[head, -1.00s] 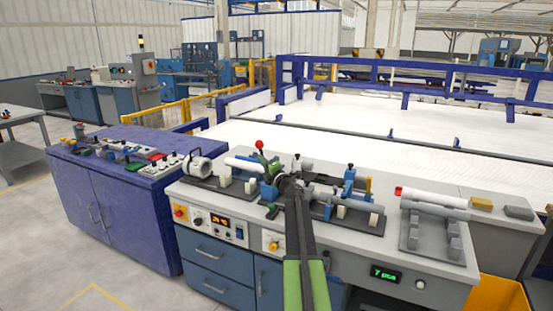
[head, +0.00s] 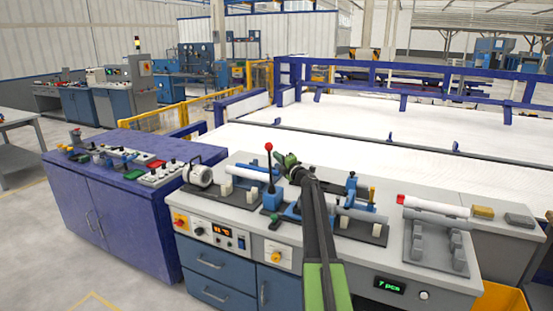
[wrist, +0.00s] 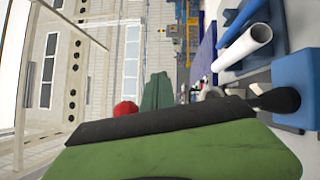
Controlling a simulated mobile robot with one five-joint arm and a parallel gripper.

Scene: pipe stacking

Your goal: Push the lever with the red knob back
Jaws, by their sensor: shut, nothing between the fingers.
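The lever with the red knob (head: 268,147) stands close to upright on a blue block (head: 272,198) on the bench. Its thin dark rod shows below the knob. My gripper (head: 283,158) is shut and empty, just right of the knob and near its height. I cannot tell whether it touches the lever. In the wrist view the red knob (wrist: 125,108) shows partly, behind a dark edge of my arm, beside my green finger (wrist: 157,92).
A white pipe (head: 246,172) lies left of the lever, and it also shows in the wrist view (wrist: 258,33). A blue clamp (head: 351,184) stands to the right. A control panel (head: 210,230) is on the bench front.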

